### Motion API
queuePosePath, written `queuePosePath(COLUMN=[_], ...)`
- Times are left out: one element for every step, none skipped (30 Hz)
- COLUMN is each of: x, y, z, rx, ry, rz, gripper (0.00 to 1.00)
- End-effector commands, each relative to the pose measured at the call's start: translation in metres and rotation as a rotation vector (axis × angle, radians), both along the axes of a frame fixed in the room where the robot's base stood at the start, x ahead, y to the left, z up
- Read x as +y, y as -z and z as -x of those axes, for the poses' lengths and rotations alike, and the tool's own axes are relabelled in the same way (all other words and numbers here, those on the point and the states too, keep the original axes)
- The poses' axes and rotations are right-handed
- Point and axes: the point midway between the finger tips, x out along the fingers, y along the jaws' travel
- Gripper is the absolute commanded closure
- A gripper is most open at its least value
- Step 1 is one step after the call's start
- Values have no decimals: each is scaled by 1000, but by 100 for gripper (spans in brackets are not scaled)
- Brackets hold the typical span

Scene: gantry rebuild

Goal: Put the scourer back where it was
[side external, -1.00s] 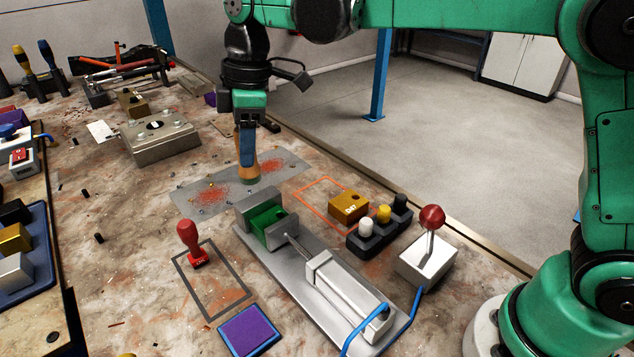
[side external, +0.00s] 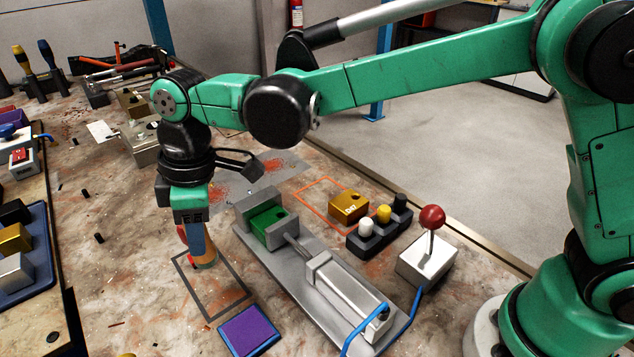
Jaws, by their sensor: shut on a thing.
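My gripper (side external: 203,258) points down at the left-middle of the work table. It is shut on a tan, round-sided thing (side external: 206,263), which I take to be the scourer. The blue jaw covers much of it. It is at the back part of a dark grey outlined rectangle (side external: 230,308) on the table; I cannot tell whether it touches the surface. The red stamp (side external: 182,234) is mostly hidden behind my gripper, close beside it. The grey metal plate with red grit (side external: 277,167) lies farther back, partly covered by my arm.
A clamp with a green block (side external: 268,224) stands right of the gripper. A purple pad (side external: 249,331) lies in front. A gold block (side external: 348,206), a button strip (side external: 376,238) and a red-knobbed lever (side external: 432,218) are farther right. A blue tray (side external: 42,270) is at left.

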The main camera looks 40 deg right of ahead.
Motion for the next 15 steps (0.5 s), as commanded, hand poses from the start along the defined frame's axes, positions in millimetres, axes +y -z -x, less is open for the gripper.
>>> queuePosePath(x=[0, 0, 0, 0, 0, 0, 0, 0, 0, 0, 0, 0, 0, 0, 0], y=[11, 17, 23, 27, 30, 33, 35, 37, 41, 46, 51, 57, 62, 66, 70], z=[0, 0, 0, 0, 0, 0, 0, 0, 0, 0, 0, 0, 0, 0, 0], rx=[0, 0, 0, 0, 0, 0, 0, 0, 0, 0, 0, 0, 0, 0, 0], ry=[0, 0, 0, 0, 0, 0, 0, 0, 0, 0, 0, 0, 0, 0, 0], rz=[0, 0, 0, 0, 0, 0, 0, 0, 0, 0, 0, 0, 0, 0, 0], gripper=[100, 100, 100, 100, 100, 100, 100, 100, 100, 100, 100, 100, 100, 100, 100])
